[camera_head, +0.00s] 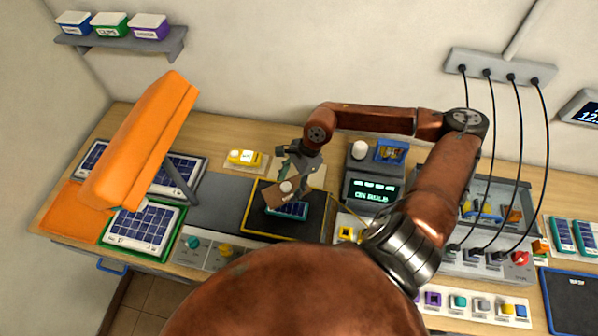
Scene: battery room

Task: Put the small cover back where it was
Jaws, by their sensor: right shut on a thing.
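The small cover looks like a flat brown piece (272,196) with a pale round knob on it. That panel lies on a dark mat with a yellow rim (246,232). The cover hides part of the panel and mat, and I cannot tell whether it touches the panel. My left gripper is not in view.
An orange lamp (145,140) stands tall at the left, above blue panels (143,225). A meter box (372,190) stands right of the mat. My right arm hides much of the bench's front. Black cables (520,130) hang at the right.

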